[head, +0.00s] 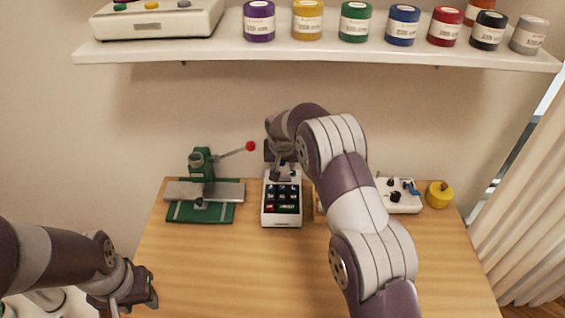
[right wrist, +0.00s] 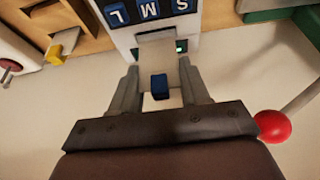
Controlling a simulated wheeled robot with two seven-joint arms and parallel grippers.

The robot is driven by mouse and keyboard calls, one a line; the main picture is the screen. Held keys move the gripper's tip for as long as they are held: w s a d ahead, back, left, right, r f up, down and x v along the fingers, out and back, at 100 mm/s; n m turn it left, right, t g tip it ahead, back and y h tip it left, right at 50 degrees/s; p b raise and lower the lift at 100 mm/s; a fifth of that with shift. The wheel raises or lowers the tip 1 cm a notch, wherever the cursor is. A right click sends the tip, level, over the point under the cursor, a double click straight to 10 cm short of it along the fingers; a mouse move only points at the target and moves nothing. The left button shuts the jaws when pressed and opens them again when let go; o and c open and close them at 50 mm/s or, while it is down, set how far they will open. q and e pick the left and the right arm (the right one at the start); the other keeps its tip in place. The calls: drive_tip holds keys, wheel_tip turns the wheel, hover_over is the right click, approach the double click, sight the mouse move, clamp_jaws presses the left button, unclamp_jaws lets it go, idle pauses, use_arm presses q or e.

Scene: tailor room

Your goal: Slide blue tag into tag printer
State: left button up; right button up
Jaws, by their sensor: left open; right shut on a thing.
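The tag printer (head: 282,218) is a white box with dark keys on the table, right of the green press. Its lettered keys show upside down at the top of the right wrist view (right wrist: 125,35). My right gripper (head: 283,173) is at the printer's back end. In the right wrist view its fingers (right wrist: 160,85) stand on both sides of the small blue tag (right wrist: 159,87). A pale flat piece lies between the tag and the printer; I cannot tell whether the tag touches the slot. My left gripper (head: 150,288) is open and empty at the lower left.
A green press (head: 200,212) with a red-knobbed lever (head: 250,146) stands left of the printer. A white device (head: 402,197) and a yellow round item (head: 440,195) are at the right. A shelf (head: 320,50) with jars hangs above. The front table is clear.

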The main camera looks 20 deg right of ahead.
sight(282, 171)
drive_tip(key=shift+f, duration=0.15)
drive_tip(key=shift+f+b, duration=1.2)
drive_tip(key=shift+f, duration=0.45)
drive_tip(key=o, duration=1.1)
drive_tip(key=shift+c, duration=0.2)
drive_tip(key=shift+r, duration=0.1)
drive_tip(key=b+v, duration=0.1)
drive_tip(key=v, duration=1.1)
drive_tip(key=shift+s+r, duration=0.15)
drive_tip(key=shift+r, duration=0.05)
